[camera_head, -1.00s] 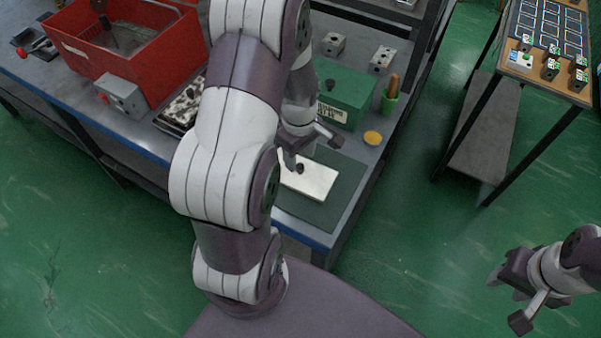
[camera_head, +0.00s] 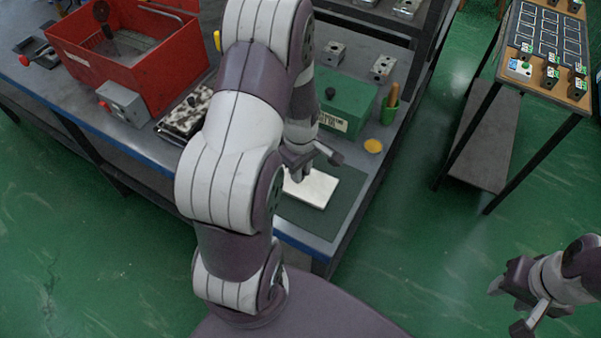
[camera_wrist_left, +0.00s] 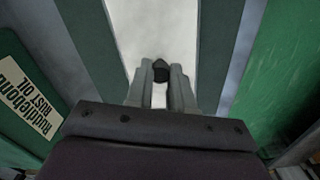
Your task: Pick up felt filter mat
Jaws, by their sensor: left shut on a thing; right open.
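The felt filter mat (camera_head: 318,189) is a pale, flat rectangle over the dark green pad (camera_head: 340,203) at the front right of the workbench. In the left wrist view the pale mat (camera_wrist_left: 170,30) fills the middle, with a small dark knob (camera_wrist_left: 161,70) on it. My left gripper (camera_head: 299,174) is at the mat's upper left part in the head view. In the wrist view its fingers (camera_wrist_left: 160,76) are shut on the knob. I cannot tell whether the mat is lifted off the pad. My right gripper (camera_head: 508,300) is open and empty over the floor at lower right.
A green box (camera_head: 345,100), a green cup (camera_head: 389,108) and a yellow round thing (camera_head: 373,146) stand behind the pad. A red bin (camera_head: 125,55) and a grey switch box (camera_head: 123,103) are at left. A side table (camera_head: 545,70) stands at upper right.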

